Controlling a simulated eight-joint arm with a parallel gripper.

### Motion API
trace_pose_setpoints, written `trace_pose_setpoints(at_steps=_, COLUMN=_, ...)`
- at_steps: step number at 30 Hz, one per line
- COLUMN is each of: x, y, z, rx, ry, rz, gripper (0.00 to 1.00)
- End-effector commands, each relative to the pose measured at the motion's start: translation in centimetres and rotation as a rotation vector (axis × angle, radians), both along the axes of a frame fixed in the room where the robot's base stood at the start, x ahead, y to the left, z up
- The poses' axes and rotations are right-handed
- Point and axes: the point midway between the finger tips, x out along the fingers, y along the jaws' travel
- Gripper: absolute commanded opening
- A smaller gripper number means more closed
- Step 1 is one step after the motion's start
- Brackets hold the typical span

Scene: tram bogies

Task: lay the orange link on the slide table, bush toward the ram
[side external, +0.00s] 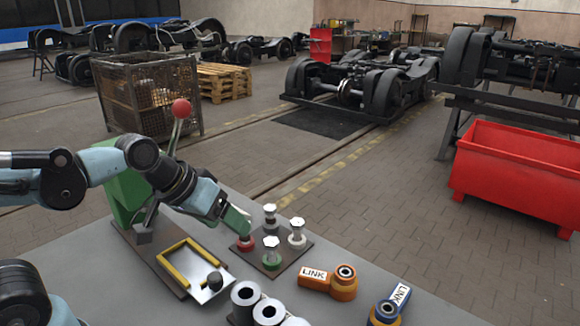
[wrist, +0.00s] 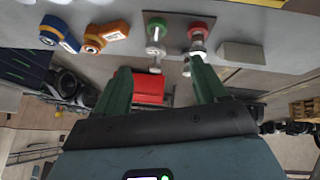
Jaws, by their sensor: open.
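The orange link (side external: 316,279) lies flat on the grey table, its LINK label to the left and its dark-centred bush end to the right in the side view. It also shows in the wrist view (wrist: 111,33), left of my fingers. The slide table seems to be the board with a yellow U-shaped frame (side external: 163,264), beside the green press (side external: 124,198). The ram is not clearly distinguishable. My gripper (wrist: 158,66) is open, with no object seen held between its green fingers. In the side view its fingers (side external: 236,222) are by the red-based post (side external: 246,242), away from the orange link.
A blue link (side external: 386,309) lies right of the orange one. Several bolt-topped posts stand on a dark plate (side external: 290,262) between gripper and link. White-ended cylinders (side external: 268,311) stand at the front. The press lever has a red knob (side external: 181,108). Bare table lies around the links.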

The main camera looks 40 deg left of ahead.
Motion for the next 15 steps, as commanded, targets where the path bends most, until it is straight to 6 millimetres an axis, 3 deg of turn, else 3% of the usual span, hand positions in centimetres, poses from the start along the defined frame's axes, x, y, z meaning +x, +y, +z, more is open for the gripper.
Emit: trace_pose_setpoints(at_steps=15, x=8.2, y=-9.0, z=-0.7, rx=-0.863, ry=0.453, rz=0.568, gripper=0.72)
